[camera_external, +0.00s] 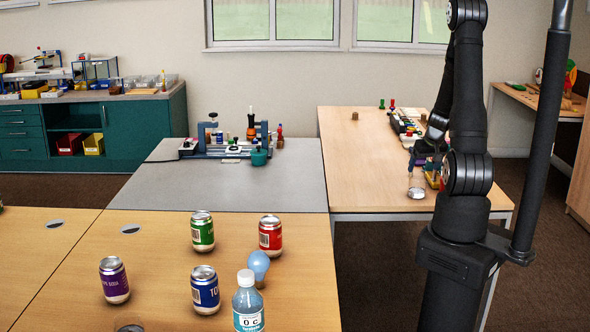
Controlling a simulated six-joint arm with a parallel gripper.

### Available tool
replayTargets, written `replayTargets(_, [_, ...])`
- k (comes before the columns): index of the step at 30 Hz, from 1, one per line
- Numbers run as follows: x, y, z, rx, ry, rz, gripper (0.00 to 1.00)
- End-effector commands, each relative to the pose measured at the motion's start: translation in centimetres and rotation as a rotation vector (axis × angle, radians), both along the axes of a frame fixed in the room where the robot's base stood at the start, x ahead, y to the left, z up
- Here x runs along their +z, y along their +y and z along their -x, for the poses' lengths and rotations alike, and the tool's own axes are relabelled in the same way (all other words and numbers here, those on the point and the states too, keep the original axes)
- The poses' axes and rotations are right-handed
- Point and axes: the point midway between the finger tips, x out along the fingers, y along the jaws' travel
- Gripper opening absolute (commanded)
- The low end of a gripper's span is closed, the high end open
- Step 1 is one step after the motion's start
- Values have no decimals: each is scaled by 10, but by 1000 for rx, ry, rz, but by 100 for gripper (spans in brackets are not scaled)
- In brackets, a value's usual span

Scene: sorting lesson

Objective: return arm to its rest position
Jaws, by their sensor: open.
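My arm stands at the right of the external view, its upper part leaving the top of the picture. My gripper (424,156) is small and partly hidden behind my arm, above the right wooden table (365,160). It is open, and I see nothing held in it. Small coloured items (433,176) sit close by, partly covered by my arm.
The front table (180,280) holds a green can (202,232), red can (270,236), purple can (114,280), blue can (205,290), light-blue bulb (258,265) and bottle (248,305). The grey table (240,195) is mostly clear, with equipment (225,145) at its back.

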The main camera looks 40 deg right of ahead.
Motion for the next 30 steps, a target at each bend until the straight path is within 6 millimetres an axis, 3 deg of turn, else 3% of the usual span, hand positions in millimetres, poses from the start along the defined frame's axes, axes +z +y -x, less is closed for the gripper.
replayTargets(7, [24,5,9,1,1,1,84])
replayTargets(21, [-31,-6,-11,0,1,-2,84])
replayTargets(30, [-56,-12,-20,-1,1,-2,84])
